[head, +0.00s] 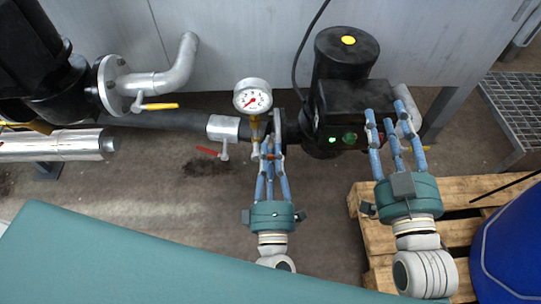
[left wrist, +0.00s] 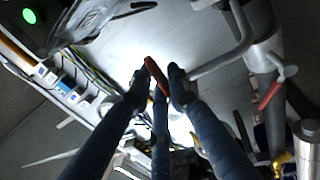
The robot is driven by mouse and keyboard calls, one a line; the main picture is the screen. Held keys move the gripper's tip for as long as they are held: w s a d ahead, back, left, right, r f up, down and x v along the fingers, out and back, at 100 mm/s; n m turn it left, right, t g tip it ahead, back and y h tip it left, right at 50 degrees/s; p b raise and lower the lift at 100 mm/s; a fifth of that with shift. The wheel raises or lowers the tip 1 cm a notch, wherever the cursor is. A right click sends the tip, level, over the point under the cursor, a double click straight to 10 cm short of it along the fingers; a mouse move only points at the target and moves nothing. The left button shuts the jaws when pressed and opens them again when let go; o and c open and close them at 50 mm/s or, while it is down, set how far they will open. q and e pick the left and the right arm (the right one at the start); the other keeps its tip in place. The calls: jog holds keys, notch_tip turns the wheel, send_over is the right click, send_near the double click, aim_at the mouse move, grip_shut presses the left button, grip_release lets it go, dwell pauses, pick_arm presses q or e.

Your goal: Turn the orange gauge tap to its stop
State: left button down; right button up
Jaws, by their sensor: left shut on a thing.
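The pressure gauge (head: 252,97) has a white round dial with a red needle and stands on the dark pipe, above a brass fitting (head: 254,128). The orange gauge tap (left wrist: 156,75) shows as a short orange lever in the left wrist view, slanting between the fingertips. In the head view my fingers largely hide it. My left gripper (head: 269,147) is just below the gauge and shut on the tap; it also shows in the left wrist view (left wrist: 160,85). My right gripper (head: 391,120) has its fingers apart and appears empty, in front of the black pump.
A red lever (head: 207,151) hangs on a valve left of the gauge. A yellow lever (head: 160,106) is further left. The black pump (head: 348,65) stands right of the gauge. A wooden pallet (head: 378,238) and blue drum (head: 510,245) are at right.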

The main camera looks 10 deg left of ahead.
pick_arm(q)
jog(key=shift+r+n, duration=0.15)
jog(key=shift+n, duration=0.55)
jog(key=shift+a, duration=0.1)
jog(key=c, duration=1.7)
grip_release()
jog(key=shift+o, duration=0.2)
jog(key=v, duration=0.7)
jog(key=shift+s, duration=0.3)
